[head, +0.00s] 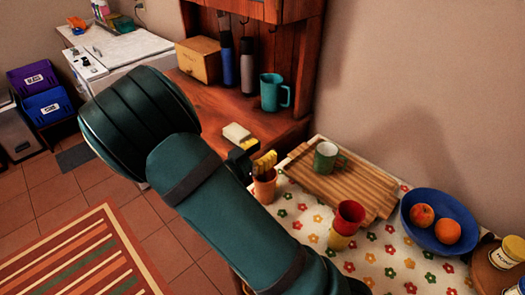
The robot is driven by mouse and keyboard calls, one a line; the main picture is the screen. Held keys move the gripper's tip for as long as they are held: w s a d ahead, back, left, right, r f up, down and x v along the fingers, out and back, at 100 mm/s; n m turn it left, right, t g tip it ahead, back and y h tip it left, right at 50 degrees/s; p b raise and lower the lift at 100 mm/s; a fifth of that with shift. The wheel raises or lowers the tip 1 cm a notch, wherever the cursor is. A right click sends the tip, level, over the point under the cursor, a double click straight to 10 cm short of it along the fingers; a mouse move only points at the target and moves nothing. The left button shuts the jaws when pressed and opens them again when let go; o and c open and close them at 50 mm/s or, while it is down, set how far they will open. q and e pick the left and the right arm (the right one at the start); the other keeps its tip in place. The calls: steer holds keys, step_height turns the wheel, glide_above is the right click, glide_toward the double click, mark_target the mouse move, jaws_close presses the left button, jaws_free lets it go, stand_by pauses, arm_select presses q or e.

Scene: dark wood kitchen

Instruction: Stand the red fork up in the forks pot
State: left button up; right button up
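A terracotta pot (264,189) with yellow utensils (264,163) standing in it is on the flowered tablecloth, just right of my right arm. I cannot read a label on it. My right arm crosses the middle of the head view and hides much of what is behind it. A dark part of my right gripper (240,157) shows past the arm, close to the upper left of the pot; its fingertips are not clear. I see no red fork; it may be hidden. My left gripper is not in view.
A wooden slatted board (345,182) bears a green mug (326,158). A red cup (349,214) sits on a yellow one in front. A blue bowl (438,215) holds fruit at the right. A teal jug (272,93) stands on the wooden counter behind.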

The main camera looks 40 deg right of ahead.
steer(key=shift+a, duration=0.15)
steer(key=s+a, duration=0.1)
steer(key=a, duration=1)
steer(key=shift+a, duration=0.35)
stand_by(0.6)
